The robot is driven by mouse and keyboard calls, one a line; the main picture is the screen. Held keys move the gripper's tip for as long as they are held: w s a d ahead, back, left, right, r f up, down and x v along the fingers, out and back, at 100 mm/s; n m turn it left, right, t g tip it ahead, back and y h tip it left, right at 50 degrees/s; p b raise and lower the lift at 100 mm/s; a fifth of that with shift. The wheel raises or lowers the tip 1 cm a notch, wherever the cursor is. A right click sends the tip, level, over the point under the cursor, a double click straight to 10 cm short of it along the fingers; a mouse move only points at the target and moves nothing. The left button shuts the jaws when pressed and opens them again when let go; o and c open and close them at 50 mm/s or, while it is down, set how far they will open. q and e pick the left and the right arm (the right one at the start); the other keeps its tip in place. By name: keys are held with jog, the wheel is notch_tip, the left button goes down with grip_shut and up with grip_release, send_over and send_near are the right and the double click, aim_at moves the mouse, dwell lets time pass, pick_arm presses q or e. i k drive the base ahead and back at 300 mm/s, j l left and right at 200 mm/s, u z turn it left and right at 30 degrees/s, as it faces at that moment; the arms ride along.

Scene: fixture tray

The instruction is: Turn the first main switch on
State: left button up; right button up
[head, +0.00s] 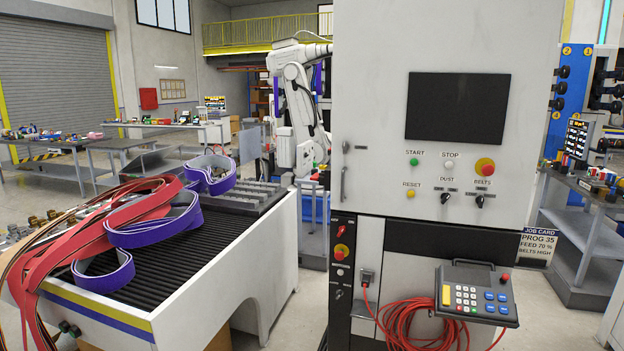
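A tall light-grey machine cabinet (380,40) stands in front of me. On the dark narrow strip at its lower left is a red-and-yellow control (340,252), with a small red handle (341,231) just above it. A small dark knob (338,294) sits lower on the strip. The labels there are too small to read, so I cannot tell which is the first main switch, or its position. On the cabinet face are two black rotary knobs, one under DUST (446,198) and one under BELTS (480,200). Neither of my grippers is in view.
The cabinet has a dark screen (458,107), a green START button (413,162) and a red-and-yellow button (484,166). A keypad pendant (475,295) and coiled red cable (415,322) hang in front.

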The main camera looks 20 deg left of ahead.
aim_at(317, 176)
jog(key=j, duration=0.6)
jog(key=j+z, duration=0.15)
jog(key=j, duration=0.45)
jog(key=k+j, duration=0.15)
jog(key=j, duration=0.4)
jog(key=j+z, duration=0.15)
jog(key=j, duration=0.45)
jog(key=k+j, duration=0.15)
jog(key=j, duration=0.45)
jog(key=k+j+z, duration=0.15)
jog(key=j, duration=0.45)
jog(key=i+l+u, duration=0.1)
jog(key=i, duration=0.45)
jog(key=i+l+u, duration=0.1)
jog(key=i+l, duration=0.25)
jog(key=i, duration=0.15)
